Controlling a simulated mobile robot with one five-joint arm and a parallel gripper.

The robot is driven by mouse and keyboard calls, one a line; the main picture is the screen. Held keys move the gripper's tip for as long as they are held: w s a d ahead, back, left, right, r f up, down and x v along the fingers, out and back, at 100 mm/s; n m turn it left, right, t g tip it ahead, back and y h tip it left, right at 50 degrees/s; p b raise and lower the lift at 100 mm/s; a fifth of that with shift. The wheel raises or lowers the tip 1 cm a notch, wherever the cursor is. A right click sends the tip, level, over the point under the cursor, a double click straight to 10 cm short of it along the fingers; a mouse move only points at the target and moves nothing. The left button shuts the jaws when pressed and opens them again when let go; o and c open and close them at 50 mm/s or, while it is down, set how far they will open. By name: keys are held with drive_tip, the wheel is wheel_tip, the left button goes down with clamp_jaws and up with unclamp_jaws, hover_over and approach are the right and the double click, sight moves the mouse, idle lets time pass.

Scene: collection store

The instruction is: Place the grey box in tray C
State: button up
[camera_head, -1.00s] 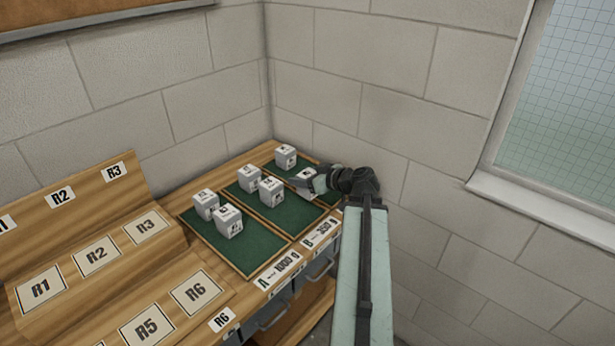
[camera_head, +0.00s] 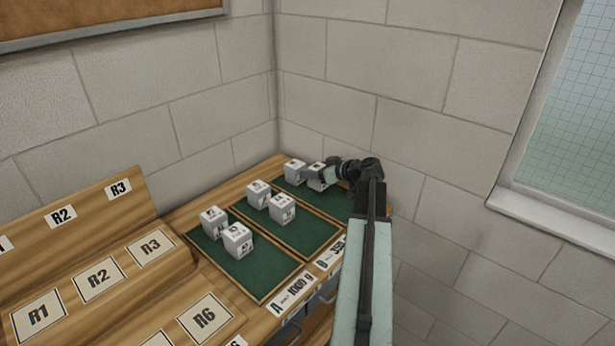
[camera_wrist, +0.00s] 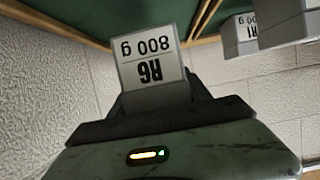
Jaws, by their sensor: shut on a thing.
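My gripper (camera_head: 328,177) is shut on a grey box (camera_head: 316,178) over the far-right green tray (camera_head: 325,202), taken as tray C from its place beyond A and B. Its own label is hidden behind my arm. Another box (camera_head: 294,171) stands in the same tray, just left of the held one. I cannot tell whether the held box touches the tray floor.
Tray A (camera_head: 262,276) and tray B (camera_head: 300,240) each hold two boxes. In the wrist view a box marked R1 (camera_wrist: 240,38) is near the held one. The wall (camera_head: 350,120) rises close behind the trays. A stepped wooden rack (camera_head: 160,262) is at left.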

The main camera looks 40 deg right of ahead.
drive_tip(key=shift+w+d, duration=0.45)
drive_tip(key=shift+d, duration=0.05)
wheel_tip(320, 180, down, 4)
drive_tip(key=b, duration=0.4)
drive_tip(key=shift+s, duration=0.15)
drive_tip(key=shift+w+a+r, duration=0.15)
drive_tip(key=shift+w+a, duration=0.05)
drive_tip(key=shift+w, duration=0.05)
drive_tip(key=o, duration=1.2)
drive_tip(key=shift+f, duration=0.2)
drive_tip(key=o, duration=0.5)
drive_tip(key=shift+c, duration=0.2)
